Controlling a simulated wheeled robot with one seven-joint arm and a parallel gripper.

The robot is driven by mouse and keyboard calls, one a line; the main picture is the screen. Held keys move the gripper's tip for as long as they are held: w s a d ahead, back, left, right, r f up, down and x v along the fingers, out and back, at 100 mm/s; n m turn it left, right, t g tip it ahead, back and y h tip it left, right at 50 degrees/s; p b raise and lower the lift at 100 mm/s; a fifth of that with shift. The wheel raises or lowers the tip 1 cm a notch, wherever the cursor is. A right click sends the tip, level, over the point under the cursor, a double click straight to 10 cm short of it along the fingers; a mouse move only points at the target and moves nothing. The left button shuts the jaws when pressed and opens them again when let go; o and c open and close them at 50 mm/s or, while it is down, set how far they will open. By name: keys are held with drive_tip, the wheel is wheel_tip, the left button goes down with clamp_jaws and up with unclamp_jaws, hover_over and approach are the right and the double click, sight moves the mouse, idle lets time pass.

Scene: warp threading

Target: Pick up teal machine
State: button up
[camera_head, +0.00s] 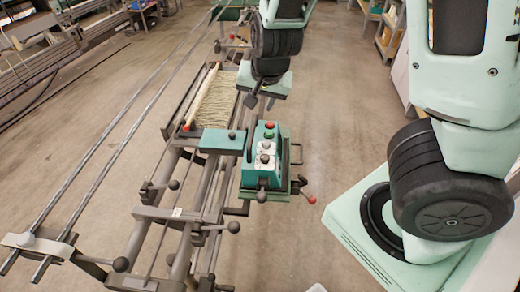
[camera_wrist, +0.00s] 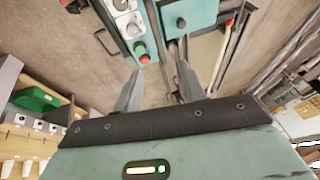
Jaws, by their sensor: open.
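The teal machine (camera_head: 263,157) stands on the metal frame in the middle of the head view. It has a red and a green button, white dial panels, and a flat teal plate on its left. My gripper (camera_head: 260,102) points down just behind and above the machine, apart from it. In the wrist view the machine (camera_wrist: 127,22) shows at the top, beyond the tips of my gripper (camera_wrist: 158,75). The two fingers are spread with nothing between them. Part of the machine is cut off by that view's upper edge.
A long metal frame (camera_head: 190,220) with rails, levers and black knobs runs up the left. A bed of pale threads with a wooden roller (camera_head: 203,95) lies behind the machine. A red-tipped handle (camera_head: 310,198) sticks out at right. The floor (camera_head: 330,130) right of the machine is clear.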

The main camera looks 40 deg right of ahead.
drive_tip(key=b, duration=0.6)
approach(253, 128)
drive_tip(key=x, duration=0.5)
drive_tip(key=shift+a, duration=0.1)
drive_tip(key=shift+p+x, duration=0.4)
drive_tip(key=shift+x, duration=2.6)
drive_tip(key=shift+s, duration=0.1)
clamp_jaws()
